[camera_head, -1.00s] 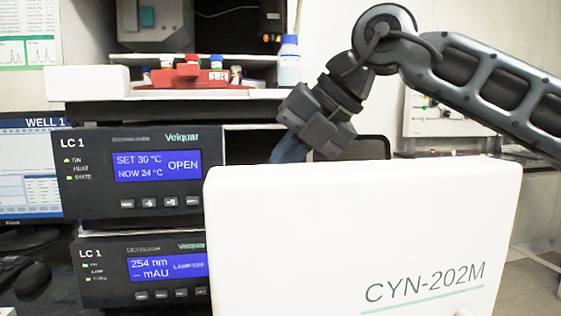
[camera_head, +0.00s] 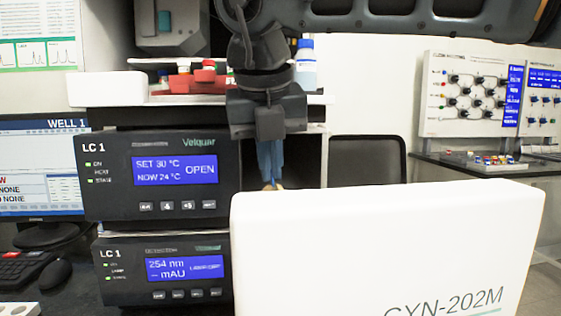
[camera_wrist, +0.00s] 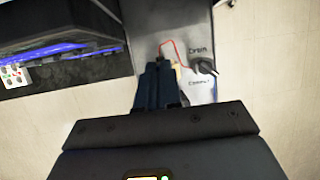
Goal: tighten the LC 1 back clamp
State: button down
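The LC 1 stack shows in the head view: an upper unit (camera_head: 160,178) reading SET 30 °C, NOW 24 °C, OPEN, and a lower unit (camera_head: 165,270) reading 254 nm. My gripper (camera_head: 271,184) points down just right of the upper unit, its tips near the top edge of the white CYN-202M box. In the wrist view my blue fingers (camera_wrist: 160,72) look close together, with a small beige piece (camera_wrist: 178,70) at their tips. I cannot tell whether they grip it. No back clamp can be made out clearly.
The white CYN-202M box (camera_head: 390,250) stands in front, hiding what is below my fingertips. In the wrist view, a black knob (camera_wrist: 204,66) and a red line (camera_wrist: 164,46) lie beside the fingers. A blue-capped bottle (camera_head: 306,65) stands on the shelf above.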

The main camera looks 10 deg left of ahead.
jog(key=h, duration=0.1)
jog(key=a+t+h, duration=0.1)
jog(key=a+n+h, duration=0.1)
jog(key=h, duration=0.1)
jog(key=shift+s+f, duration=0.3)
jog(key=shift+s+a+f+n+t+h+b, duration=0.15)
jog(key=shift+a+f+t+h, duration=0.15)
jog(key=shift+h, duration=0.45)
jog(key=shift+a+f+n+t+h+b, duration=0.2)
jog(key=shift+a+t+h, duration=0.15)
jog(key=shift+h, duration=0.4)
jog(key=shift+f, duration=0.1)
jog(key=c, duration=1.3)
grip_release()
jog(key=shift+p+v, duration=0.45)
jog(key=shift+v, duration=3.45)
jog(key=shift+s, duration=0.1)
